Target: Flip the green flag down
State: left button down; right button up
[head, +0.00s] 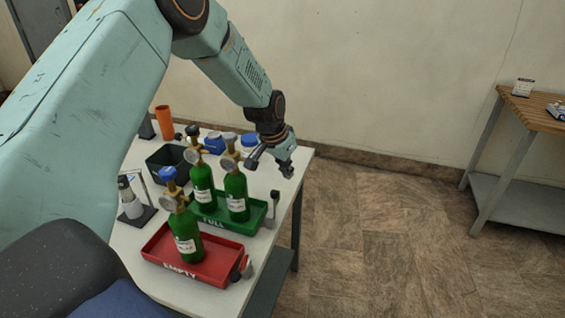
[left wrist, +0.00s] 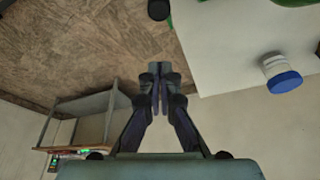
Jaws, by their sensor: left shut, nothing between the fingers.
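A green tray marked FULL (head: 212,219) stands on the white table and holds two green cylinders (head: 203,181) with gauges. At its right end a small grey piece with a dark top (head: 274,197) stands up; I cannot make out a green flag face on it. My left gripper (head: 271,168) is above the table's right edge, beyond and above that piece, apart from it. The left wrist view shows its fingers (left wrist: 159,92) together and empty. A dark round-ended piece (left wrist: 158,10) shows past the fingertips there. My right gripper is not in view.
A red tray marked EMPTY (head: 215,270) with one green cylinder (head: 186,236) is nearer, with a similar grey piece (head: 246,267) at its end. Blue-capped jars, one also in the left wrist view (left wrist: 282,75), stand behind. A black bin (head: 168,163) is left. Floor right is clear.

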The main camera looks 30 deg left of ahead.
aim_at(276, 202)
pick_arm(q)
jog(key=s+f+p, duration=0.2)
jog(key=s, duration=0.1)
jog(key=shift+a+f, duration=0.2)
jog(key=shift+f, duration=0.1)
jog(key=shift+f, duration=0.1)
dwell(0.5)
